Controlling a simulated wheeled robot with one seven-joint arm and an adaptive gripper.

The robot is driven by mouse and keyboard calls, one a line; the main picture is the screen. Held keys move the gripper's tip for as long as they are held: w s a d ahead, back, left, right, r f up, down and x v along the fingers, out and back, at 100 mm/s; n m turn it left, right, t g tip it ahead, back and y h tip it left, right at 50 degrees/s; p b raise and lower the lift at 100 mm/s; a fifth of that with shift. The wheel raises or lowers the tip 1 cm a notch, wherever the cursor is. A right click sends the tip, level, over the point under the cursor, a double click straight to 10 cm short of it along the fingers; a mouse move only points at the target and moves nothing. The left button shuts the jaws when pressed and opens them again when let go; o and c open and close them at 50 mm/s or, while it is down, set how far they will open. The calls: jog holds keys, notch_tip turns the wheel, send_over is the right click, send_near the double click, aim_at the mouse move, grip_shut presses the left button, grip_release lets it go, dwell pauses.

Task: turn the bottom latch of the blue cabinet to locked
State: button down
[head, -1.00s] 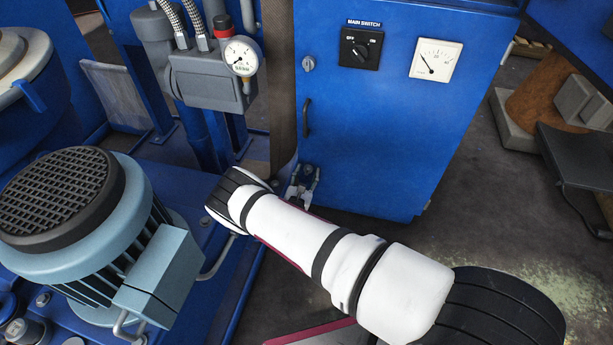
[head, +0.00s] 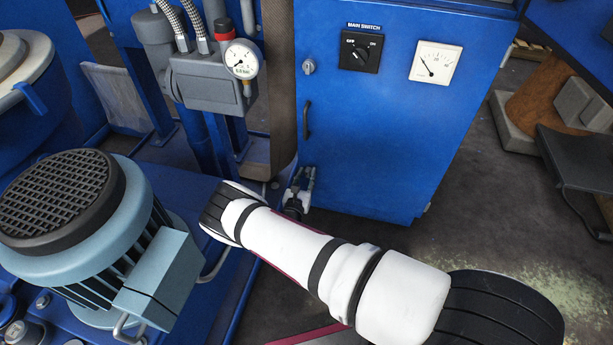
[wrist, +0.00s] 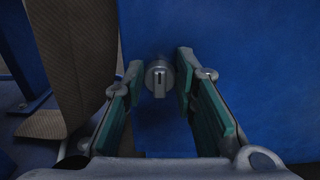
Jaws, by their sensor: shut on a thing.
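The blue cabinet (head: 395,140) stands upright at the centre right of the head view, and its blue face fills much of the wrist view. Its bottom latch (wrist: 158,78), a small round grey knob with a raised bar, sits between my fingertips in the wrist view. The bar looks upright in that view. My gripper (wrist: 159,73) is shut on the latch, one finger on each side. In the head view my gripper (head: 301,184) is at the cabinet's lower left corner and hides the bottom latch.
The top latch (head: 308,66), a black handle (head: 306,118), the main switch (head: 361,50) and a square meter (head: 436,62) are on the cabinet front. A motor (head: 85,225) and a pipe block with a round gauge (head: 241,59) stand left. Open floor (head: 480,220) lies right.

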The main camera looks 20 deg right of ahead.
jog(key=c, duration=1.4)
grip_release()
jog(key=shift+o, duration=0.2)
jog(key=shift+a, duration=0.1)
jog(key=v, duration=1.2)
